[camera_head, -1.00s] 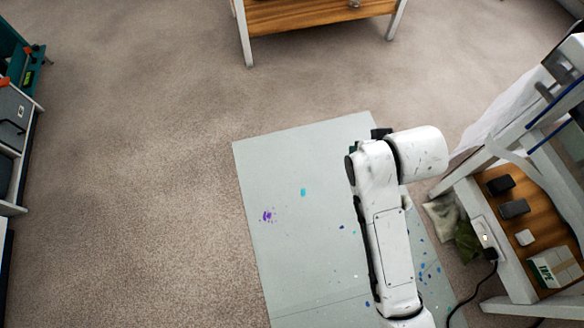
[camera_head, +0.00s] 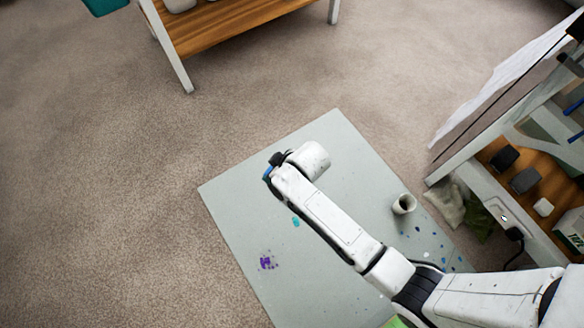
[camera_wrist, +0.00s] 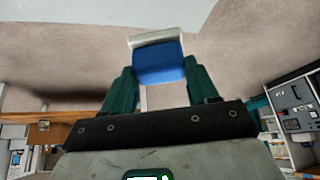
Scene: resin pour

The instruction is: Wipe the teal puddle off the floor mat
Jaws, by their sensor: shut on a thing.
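The teal puddle (camera_head: 296,222) is a small spot on the pale grey floor mat (camera_head: 360,150), just left of my forearm in the head view. My gripper (camera_wrist: 160,75) has dark green fingers shut on a blue block with a whitish layer (camera_wrist: 158,62), which looks like a sponge. In the head view my gripper (camera_head: 270,170) is near the mat's upper left edge, up and left of the puddle. A bit of the blue shows there; the rest is hidden by my wrist. How high it is above the mat is unclear.
A purple splatter (camera_head: 266,263) lies below the puddle. A whitish open cup (camera_head: 404,204) stands on the mat's right, near small blue spots (camera_head: 430,240). A shelf unit (camera_head: 520,180) and crumpled cloths (camera_head: 446,205) are at right. A wooden-topped table (camera_head: 220,25) stands behind. Carpet at left is clear.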

